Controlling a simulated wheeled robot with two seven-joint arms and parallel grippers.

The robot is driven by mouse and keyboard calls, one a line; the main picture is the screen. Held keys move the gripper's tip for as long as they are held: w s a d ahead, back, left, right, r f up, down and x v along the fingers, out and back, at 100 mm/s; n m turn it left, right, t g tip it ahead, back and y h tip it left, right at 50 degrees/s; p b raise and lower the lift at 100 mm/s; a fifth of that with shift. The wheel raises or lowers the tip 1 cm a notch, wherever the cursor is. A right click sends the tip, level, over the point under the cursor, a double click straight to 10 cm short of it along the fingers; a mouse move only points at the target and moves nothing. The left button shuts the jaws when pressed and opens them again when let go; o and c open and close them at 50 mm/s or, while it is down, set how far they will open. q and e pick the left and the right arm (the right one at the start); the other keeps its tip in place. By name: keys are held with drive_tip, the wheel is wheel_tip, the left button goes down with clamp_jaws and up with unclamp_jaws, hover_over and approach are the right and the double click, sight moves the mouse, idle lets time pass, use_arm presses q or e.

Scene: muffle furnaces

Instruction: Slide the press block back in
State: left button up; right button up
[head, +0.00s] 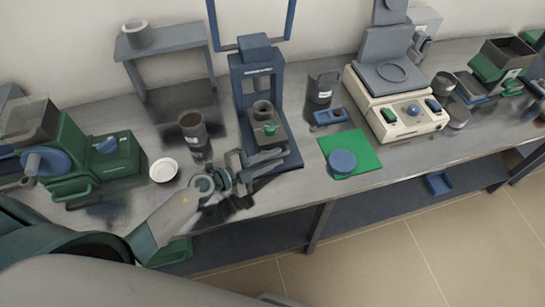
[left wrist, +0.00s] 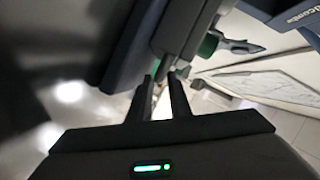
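The blue press (head: 249,88) stands on the bench in the head view, with its upright frame at the back. Its grey press block (head: 266,132) sits on the base towards the front, with a small grey cup on top and a green knob on its front face. My left gripper (head: 284,159) is just in front of the block, low over the base's front end. Its two fingers look apart. In the left wrist view the fingers (left wrist: 161,88) show a narrow gap, with nothing clearly held. Whether a finger touches the block cannot be told. My right gripper is out of view.
A white dish (head: 163,170) and a dark cup (head: 193,127) stand left of the press. A green mat (head: 361,158) with a blue round piece lies to the right. A green machine (head: 92,155) and a cream balance (head: 395,108) stand farther out.

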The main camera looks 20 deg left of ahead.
sight(266, 138)
use_arm(q)
drive_tip(key=shift+c, duration=0.4)
clamp_jaws()
drive_tip(key=w+a, duration=0.1)
drive_tip(key=w, duration=0.1)
drive_tip(key=w+a, duration=0.1)
drive_tip(key=w, duration=0.1)
drive_tip(key=w+a, duration=0.2)
drive_tip(key=shift+w+a, duration=0.25)
drive_tip(key=shift+w, duration=0.05)
drive_tip(key=shift+r, duration=0.1)
drive_tip(key=shift+o, duration=0.4)
unclamp_jaws()
drive_tip(key=shift+w, duration=0.1)
